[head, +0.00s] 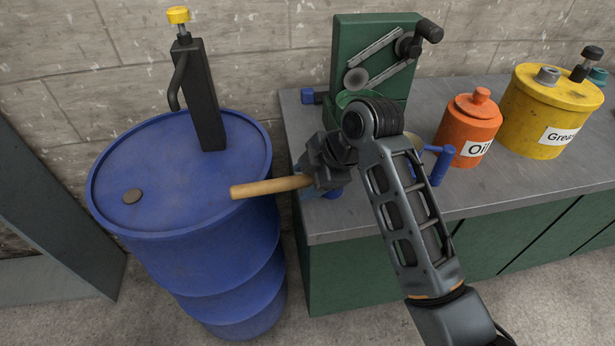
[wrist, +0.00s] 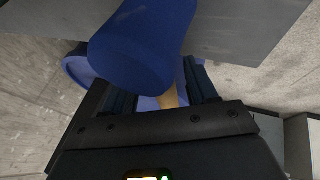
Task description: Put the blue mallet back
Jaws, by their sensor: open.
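The blue mallet has a pale wooden handle (head: 268,187) that sticks out left past the bench edge, above the blue barrel's near right rim. Its blue head (wrist: 145,45) looms large in the wrist view, above the grey bench top. In the head view my gripper mostly hides the head. My gripper (head: 318,175) is at the bench's left end, at the head end of the handle. Its jaws are open, with the handle (wrist: 170,98) between the two fingers in the wrist view. I cannot tell whether the head rests on the bench.
The blue barrel (head: 165,205) with a black pump (head: 203,95) stands left of the bench (head: 345,218). A green machine (head: 345,65), an orange oil can (head: 468,128) and a yellow grease can (head: 550,108) stand on the bench. A blue-handled tool (head: 438,163) is beside my arm.

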